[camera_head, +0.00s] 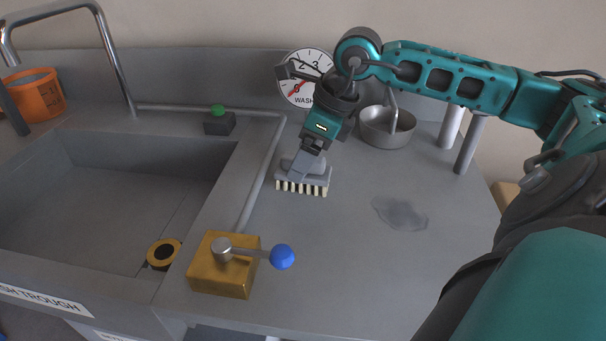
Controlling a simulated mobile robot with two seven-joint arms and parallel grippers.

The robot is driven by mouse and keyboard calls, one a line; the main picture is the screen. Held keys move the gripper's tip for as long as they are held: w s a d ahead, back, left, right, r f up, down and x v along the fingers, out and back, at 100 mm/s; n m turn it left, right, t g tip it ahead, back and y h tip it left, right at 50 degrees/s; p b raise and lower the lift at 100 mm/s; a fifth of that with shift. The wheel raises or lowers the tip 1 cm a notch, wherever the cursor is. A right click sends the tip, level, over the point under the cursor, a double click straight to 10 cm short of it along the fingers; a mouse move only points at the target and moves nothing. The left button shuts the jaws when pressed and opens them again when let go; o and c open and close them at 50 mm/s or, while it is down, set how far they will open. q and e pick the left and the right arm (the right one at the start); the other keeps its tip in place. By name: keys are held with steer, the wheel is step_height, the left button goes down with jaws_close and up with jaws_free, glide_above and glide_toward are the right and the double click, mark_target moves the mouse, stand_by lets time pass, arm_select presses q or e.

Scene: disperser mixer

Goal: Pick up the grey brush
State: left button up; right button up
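The grey brush (306,172), a grey block with a row of pale bristles along its lower edge, is on or just above the grey counter, right of the trough. My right gripper (311,148) comes down from above and reaches the top of the brush. Its fingers overlap the grey grip part of the brush, and I cannot tell whether they are closed on it. My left gripper is not in view.
The sunken wash trough (215,175) is on the left. A yellow box (207,278) with a blue-knobbed lever (282,257) stands in front. A metal pot (388,127), a dial (296,92) and a green-button box (219,123) are behind. A puddle (400,213) lies on the right.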

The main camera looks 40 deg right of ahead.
steer(key=x, duration=0.3)
steer(key=shift+f, duration=0.3)
steer(key=c, duration=1.1)
steer(key=shift+r, duration=0.15)
step_height(320, 180, up, 20)
steer(key=p, duration=0.5)
steer(key=shift+p, duration=0.4)
